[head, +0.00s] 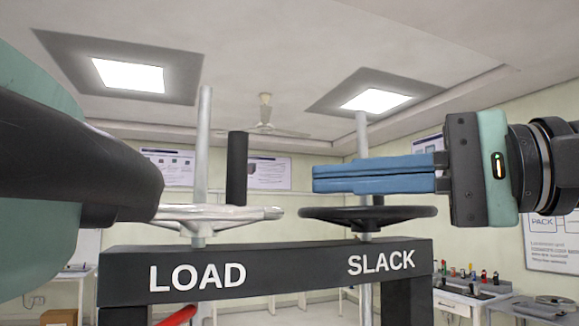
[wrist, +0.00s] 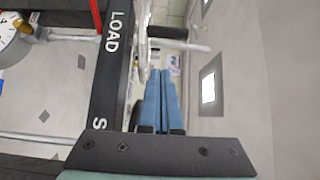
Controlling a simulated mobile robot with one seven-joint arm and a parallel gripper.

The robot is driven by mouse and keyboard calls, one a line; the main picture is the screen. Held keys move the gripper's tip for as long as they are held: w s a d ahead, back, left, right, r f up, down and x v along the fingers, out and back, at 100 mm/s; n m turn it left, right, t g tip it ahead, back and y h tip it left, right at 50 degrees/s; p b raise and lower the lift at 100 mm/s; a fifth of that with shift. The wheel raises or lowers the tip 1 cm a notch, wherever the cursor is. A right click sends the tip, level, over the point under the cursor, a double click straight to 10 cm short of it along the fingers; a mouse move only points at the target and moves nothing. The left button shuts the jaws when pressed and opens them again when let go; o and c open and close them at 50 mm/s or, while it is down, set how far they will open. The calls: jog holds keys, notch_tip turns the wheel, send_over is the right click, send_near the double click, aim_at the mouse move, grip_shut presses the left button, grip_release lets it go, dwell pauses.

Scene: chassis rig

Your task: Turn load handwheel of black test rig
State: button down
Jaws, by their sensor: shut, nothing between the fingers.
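The black test rig's crossbar (head: 265,272) carries the white words LOAD and SLACK. The silver load handwheel (head: 225,214) sits above LOAD on an upright screw, with an upright black handle (head: 237,168) on its rim. In the wrist view the load handwheel (wrist: 143,50) and its handle (wrist: 168,33) show beyond the fingertips. My gripper (head: 315,179) comes in level from the right. Its blue fingers are shut together and empty, and point left at the handle with a gap between. It also shows in the wrist view (wrist: 161,72). Part of the load wheel's left side is hidden.
The black slack handwheel (head: 368,214) lies close below my fingers in the head view. Its upright screw (head: 362,135) rises near them. A bench with small tools (head: 470,295) stands at the right rear. The space above the load handwheel is open around its screw.

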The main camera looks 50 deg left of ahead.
aim_at(244, 180)
jog(key=shift+s+a+p, duration=0.15)
jog(key=shift+s+a, duration=0.3)
jog(key=shift+s, duration=0.25)
jog(key=shift+s+a+p, duration=0.1)
jog(key=shift+s+a, duration=0.35)
jog(key=shift+s, duration=0.3)
jog(key=shift+s+a+p, duration=0.15)
jog(key=shift+s+a, duration=0.3)
jog(key=shift+s, duration=0.25)
jog(key=shift+s+f+b, duration=0.1)
jog(key=shift+s+b, duration=0.2)
jog(key=shift+b, duration=0.1)
jog(key=shift+s+a, duration=0.1)
jog(key=shift+s, duration=0.2)
jog(key=b+v, duration=0.2)
jog(key=v, duration=1.1)
